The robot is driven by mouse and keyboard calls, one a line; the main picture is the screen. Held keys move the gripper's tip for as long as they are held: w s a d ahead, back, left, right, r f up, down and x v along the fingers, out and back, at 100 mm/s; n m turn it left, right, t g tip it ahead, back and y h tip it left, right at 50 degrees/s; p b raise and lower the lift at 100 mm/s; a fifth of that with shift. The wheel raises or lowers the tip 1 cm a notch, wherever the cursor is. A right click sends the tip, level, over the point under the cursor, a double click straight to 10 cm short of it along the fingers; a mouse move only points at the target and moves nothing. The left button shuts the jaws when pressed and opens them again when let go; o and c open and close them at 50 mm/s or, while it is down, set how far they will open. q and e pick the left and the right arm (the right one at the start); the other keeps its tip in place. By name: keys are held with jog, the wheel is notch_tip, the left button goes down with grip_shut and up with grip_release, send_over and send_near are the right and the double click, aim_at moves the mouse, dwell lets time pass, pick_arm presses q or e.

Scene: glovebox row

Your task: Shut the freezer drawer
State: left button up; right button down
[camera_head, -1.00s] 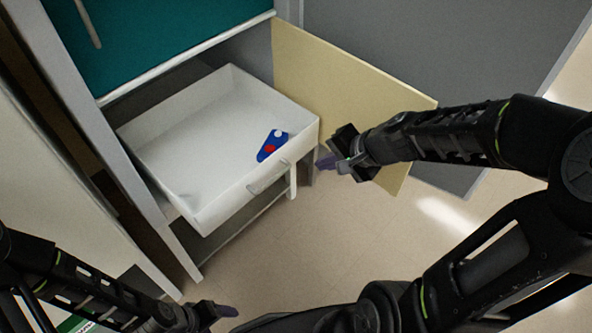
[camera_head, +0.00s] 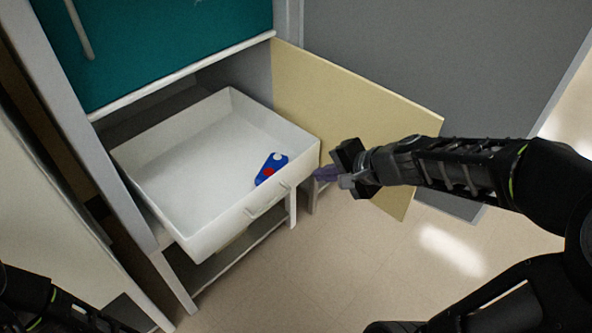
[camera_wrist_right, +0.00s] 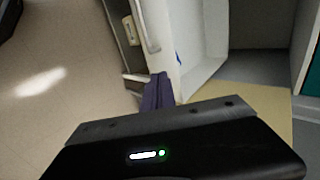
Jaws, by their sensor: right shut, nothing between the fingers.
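The white freezer drawer (camera_head: 222,235) is pulled out of the cabinet below the teal panel. Its front has a small bar handle (camera_head: 268,201). A blue item with a red and a white spot (camera_head: 271,168) lies inside it near the front right. My right gripper (camera_head: 322,174) is shut and empty, its purple fingertips close to the drawer's front right corner; I cannot tell if they touch. In the right wrist view the fingertips (camera_wrist_right: 157,92) are beside the drawer's front (camera_wrist_right: 165,48). In the head view my left gripper is out of the picture; only part of its arm shows lower left.
A cream door (camera_head: 350,110) stands open just right of the drawer, behind my right gripper. A teal panel (camera_head: 160,45) is above the drawer. A grey panel (camera_head: 440,70) stands at the right. The floor in front (camera_head: 330,260) is clear.

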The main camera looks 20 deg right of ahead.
aim_at(287, 169)
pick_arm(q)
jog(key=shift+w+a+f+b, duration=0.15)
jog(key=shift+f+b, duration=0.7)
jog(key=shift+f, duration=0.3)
pick_arm(e)
jog(key=shift+w+a+f, duration=0.55)
jog(key=shift+w+f, duration=0.15)
jog(key=shift+w, duration=0.6)
jog(key=shift+w+a+f, duration=0.5)
jog(key=shift+w+f, duration=0.2)
jog(key=shift+w, duration=0.65)
jog(key=shift+w+a+f, duration=0.55)
jog(key=shift+w+f, duration=0.15)
jog(key=shift+w, duration=0.6)
